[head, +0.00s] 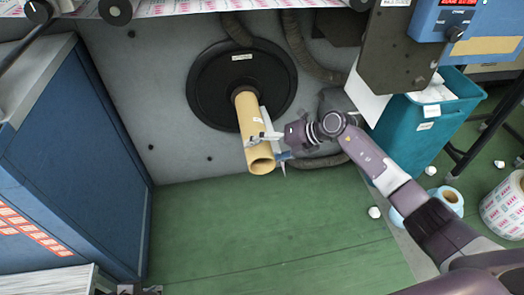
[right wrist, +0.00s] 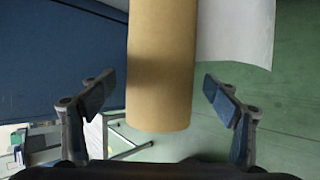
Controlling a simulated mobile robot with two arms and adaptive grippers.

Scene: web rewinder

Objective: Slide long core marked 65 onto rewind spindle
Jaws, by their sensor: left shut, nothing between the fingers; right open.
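The long tan cardboard core (head: 252,118) sticks out from the middle of the round black disc (head: 215,85) on the grey machine wall, its open end towards me. Its inner end is at or near the disc; any contact is unclear. The spindle is hidden, apparently inside the core, and no 65 is readable. My right gripper (head: 264,139) is at the core's outer end. In the right wrist view, its open fingers (right wrist: 165,95) stand on both sides of the core (right wrist: 162,70), with gaps. Part of my left gripper (head: 138,289) shows at the bottom edge, shut and empty, away from the core.
A white sheet (right wrist: 236,30) hangs beside the core. A blue cabinet (head: 75,150) stands left. A teal bin (head: 425,125) with paper stands right, near label rolls (head: 505,205) on the floor. Hoses (head: 300,45) run along the wall. The green floor (head: 270,230) in front is clear.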

